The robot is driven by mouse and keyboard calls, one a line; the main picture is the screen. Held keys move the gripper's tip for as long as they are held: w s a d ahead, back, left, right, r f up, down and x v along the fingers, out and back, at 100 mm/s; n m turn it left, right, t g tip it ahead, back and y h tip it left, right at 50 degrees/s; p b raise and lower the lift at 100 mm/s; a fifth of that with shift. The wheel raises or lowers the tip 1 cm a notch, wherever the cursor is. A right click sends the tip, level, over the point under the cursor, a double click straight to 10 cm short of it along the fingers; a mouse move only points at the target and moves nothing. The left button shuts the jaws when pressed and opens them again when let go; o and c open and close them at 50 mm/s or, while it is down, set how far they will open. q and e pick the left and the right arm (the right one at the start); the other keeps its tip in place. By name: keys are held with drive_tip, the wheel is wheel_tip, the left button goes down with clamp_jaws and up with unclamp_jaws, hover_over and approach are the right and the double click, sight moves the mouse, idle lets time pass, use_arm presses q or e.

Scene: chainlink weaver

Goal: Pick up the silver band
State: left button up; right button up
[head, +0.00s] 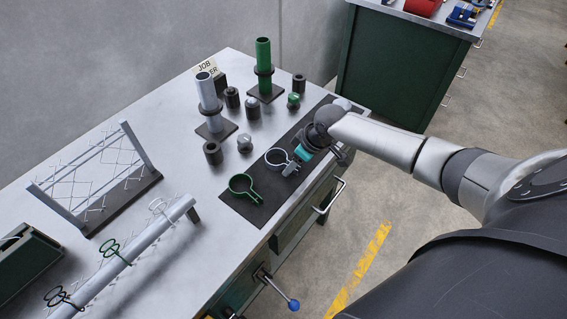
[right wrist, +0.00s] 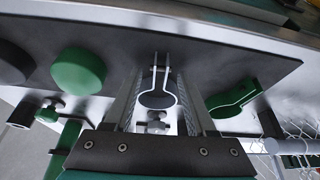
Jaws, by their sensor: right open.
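The silver band (head: 267,158), an open ring with two parallel tabs, lies on the dark mat (head: 262,212) near the table's front edge. My right gripper (head: 297,160) comes in from the right, close to the band's tab end in the head view. In the right wrist view my right gripper (right wrist: 158,82) is open, one finger on each side of the silver band (right wrist: 157,107). The fingers look apart from the band, and its tabs point to the top of that picture. My left gripper is not in view.
A green band (head: 253,195) lies beside the silver one on the mat. Behind stand a grey post (head: 208,92), a green post (head: 263,55) and several small caps. A wire-mesh rack (head: 95,175) and a rail (head: 135,248) with bands are at left.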

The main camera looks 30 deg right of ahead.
clamp_jaws()
idle(0.4)
